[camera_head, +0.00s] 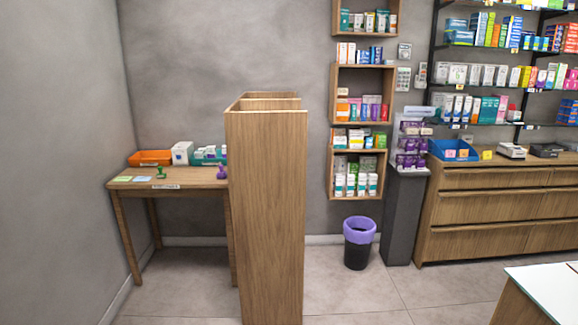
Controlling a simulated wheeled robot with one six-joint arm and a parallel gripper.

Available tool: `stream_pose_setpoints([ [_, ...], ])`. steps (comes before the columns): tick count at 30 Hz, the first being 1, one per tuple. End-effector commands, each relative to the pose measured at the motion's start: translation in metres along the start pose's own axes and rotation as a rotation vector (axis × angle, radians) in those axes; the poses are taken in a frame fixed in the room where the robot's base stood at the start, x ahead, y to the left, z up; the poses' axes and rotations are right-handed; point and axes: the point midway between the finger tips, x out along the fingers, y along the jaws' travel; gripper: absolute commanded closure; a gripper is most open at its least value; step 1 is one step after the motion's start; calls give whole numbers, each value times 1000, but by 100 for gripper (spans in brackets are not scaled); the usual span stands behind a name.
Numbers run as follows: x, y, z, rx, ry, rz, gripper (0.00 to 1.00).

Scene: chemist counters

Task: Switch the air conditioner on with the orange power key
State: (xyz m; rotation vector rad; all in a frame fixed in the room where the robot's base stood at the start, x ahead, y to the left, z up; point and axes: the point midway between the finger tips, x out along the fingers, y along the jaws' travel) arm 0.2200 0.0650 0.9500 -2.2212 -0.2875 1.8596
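No air conditioner unit can be made out in the camera_head view. On the back wall, right of the wooden wall shelves, hang a small pale panel (404,51), a pale keypad-like device (403,79) below it and a slimmer pale device (421,73) beside that. They are too small to tell whether any has an orange key or belongs to an air conditioner. My gripper is not in view.
A wooden desk (190,179) stands at the left behind a tall wooden partition (268,210). A purple-rimmed bin (358,252) and dark pedestal (402,220) stand below the wall devices. A wooden drawer counter (480,205) and a white-topped table (550,290) are right. Floor ahead is clear.

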Motion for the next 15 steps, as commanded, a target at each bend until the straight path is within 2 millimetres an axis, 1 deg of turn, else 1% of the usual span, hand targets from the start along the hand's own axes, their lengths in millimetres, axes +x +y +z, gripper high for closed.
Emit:
stream_pose_setpoints([
  [1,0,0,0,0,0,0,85],
  [6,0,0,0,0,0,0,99],
  [7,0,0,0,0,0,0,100],
  [15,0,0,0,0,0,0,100],
])
